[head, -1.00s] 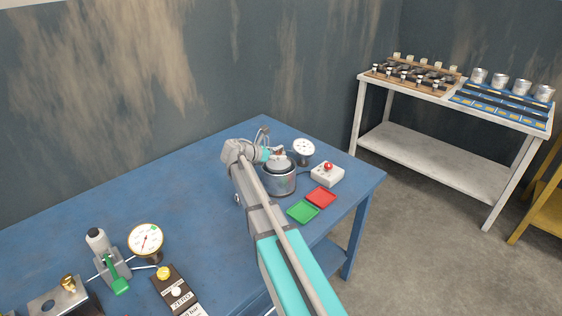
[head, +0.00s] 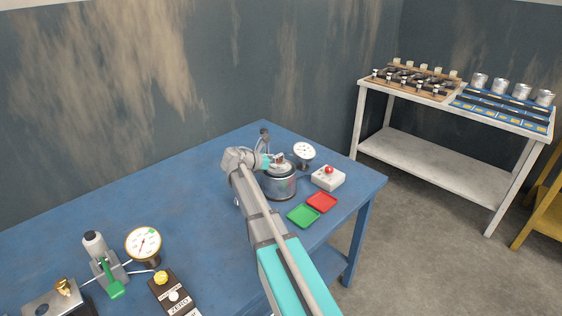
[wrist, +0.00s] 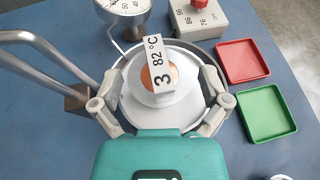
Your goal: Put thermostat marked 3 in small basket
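My gripper also shows in the head view (head: 269,160), over the round metal pot (head: 280,187). The pot's rim curves behind the thermostat in the wrist view. I cannot tell how deep the thermostat sits.
A dial gauge (head: 304,151) and a red-knobbed box (head: 328,178) stand near the pot. A green tray (head: 303,215) and a red tray (head: 321,201) lie in front. Another gauge (head: 143,242) is at lower left. The blue table's (head: 180,195) middle is clear.

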